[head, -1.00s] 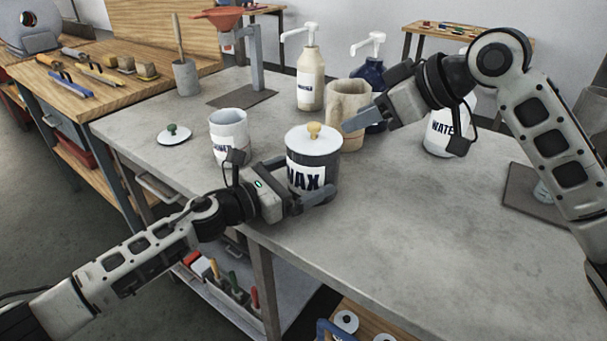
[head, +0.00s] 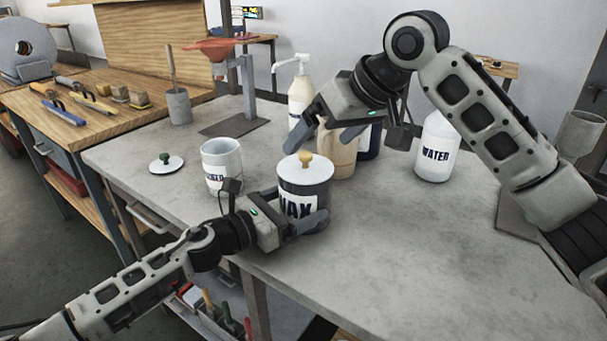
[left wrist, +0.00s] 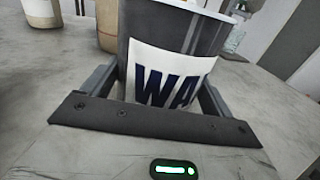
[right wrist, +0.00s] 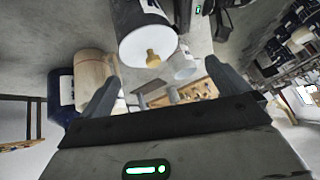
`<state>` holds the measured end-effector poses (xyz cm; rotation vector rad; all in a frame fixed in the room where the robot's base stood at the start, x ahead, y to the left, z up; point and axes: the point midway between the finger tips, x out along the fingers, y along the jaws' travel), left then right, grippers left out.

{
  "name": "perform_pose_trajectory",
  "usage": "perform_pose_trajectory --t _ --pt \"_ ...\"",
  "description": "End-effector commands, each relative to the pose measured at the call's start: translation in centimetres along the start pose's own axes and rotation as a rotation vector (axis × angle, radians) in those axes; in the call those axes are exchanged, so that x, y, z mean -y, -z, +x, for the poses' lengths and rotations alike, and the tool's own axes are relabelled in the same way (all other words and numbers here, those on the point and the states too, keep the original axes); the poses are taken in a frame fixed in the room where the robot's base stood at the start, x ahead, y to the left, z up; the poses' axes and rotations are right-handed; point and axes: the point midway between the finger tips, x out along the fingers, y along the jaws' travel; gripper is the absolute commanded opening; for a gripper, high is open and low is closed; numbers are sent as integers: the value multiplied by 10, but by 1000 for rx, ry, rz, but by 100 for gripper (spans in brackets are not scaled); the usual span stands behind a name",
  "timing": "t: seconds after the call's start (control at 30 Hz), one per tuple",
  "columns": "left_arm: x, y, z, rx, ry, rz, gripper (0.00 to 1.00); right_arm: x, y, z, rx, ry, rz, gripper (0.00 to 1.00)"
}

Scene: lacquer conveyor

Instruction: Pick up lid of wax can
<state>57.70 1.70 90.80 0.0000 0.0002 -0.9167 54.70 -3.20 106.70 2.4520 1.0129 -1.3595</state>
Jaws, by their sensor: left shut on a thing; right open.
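The wax can (head: 291,205) is dark grey with a white label and stands upright on the grey table near its front edge. My left gripper (head: 300,225) is shut around the can's lower body; the left wrist view shows a finger on each side of the can (left wrist: 172,60). My right gripper (head: 328,128) is open and empty, above and slightly behind the lid. In the right wrist view the lid (right wrist: 140,45) and knob (right wrist: 153,59) lie beyond the open fingers.
A beige mug (head: 335,155), a pump bottle (head: 299,95) and a water bottle (head: 436,150) stand behind. The table's front right is clear.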

Motion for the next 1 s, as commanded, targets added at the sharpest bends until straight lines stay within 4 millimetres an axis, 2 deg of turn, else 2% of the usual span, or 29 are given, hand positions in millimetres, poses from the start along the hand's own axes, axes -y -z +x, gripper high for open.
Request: perform_pose_trajectory --t 0.03,0.2,0.4,0.47,0.8,1.0 --pt "0 0 0 -1 0 0 47 11 11 -2 46 -48 63 100" --pt "0 0 0 -1 0 0 47 29 29 -10 152 -271 317 100" --pt "0 0 0 -1 -1 0 47 38 40 -24 161 -461 500 100" --pt "0 0 0 -1 -1 0 47 37 39 -23 161 -484 523 100" --pt "0 0 0 0 -1 0 47 15 25 23 159 -495 535 100" --pt "0 0 0 0 -1 0 47 9 21 36 159 -493 534 100"
